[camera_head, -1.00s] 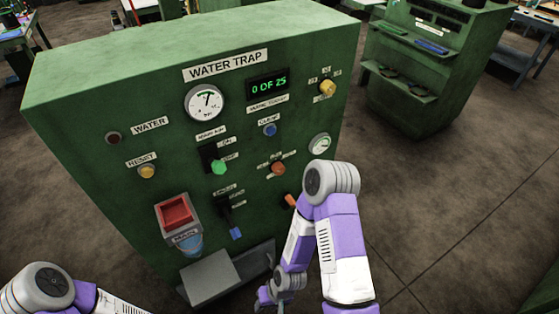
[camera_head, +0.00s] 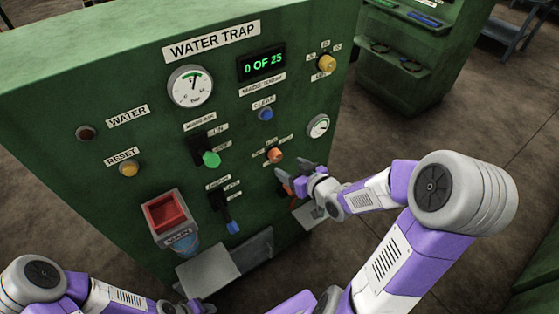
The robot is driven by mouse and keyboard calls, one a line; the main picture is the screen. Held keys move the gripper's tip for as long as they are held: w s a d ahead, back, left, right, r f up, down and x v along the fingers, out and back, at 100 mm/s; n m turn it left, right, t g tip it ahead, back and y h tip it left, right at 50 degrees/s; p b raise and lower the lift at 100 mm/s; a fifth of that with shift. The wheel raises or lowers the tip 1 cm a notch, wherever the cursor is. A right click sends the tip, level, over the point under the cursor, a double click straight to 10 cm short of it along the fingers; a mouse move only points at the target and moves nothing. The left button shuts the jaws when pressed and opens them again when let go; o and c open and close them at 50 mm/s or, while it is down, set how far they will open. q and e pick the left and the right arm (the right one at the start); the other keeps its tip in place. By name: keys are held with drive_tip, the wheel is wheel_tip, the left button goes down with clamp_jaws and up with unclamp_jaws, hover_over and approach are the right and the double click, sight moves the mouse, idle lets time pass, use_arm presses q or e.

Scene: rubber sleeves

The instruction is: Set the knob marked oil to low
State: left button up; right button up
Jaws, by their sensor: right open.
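The green machine front (camera_head: 95,190) has several small knobs and switches. An orange knob (camera_head: 275,155) with small labels around it sits right of centre. A second orange control (camera_head: 283,177) is just below it, partly hidden by my right gripper. A yellow knob (camera_head: 327,63) with labels around it is at the upper right. The small labels are too blurred to tell which knob is marked oil. My right gripper (camera_head: 294,176) is open, its fingers pointing left at the panel beside the lower orange control; I cannot tell whether they touch. My left gripper is out of view.

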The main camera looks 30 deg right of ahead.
sight(278, 158)
drive_tip(key=b+x, duration=0.2)
drive_tip(key=x, duration=0.4)
drive_tip(key=shift+w+d+r, duration=0.1)
drive_tip(key=shift+w+d, duration=0.05)
drive_tip(key=shift+w, duration=0.05)
drive_tip(key=shift+w+b, duration=0.4)
drive_tip(key=shift+w, duration=0.2)
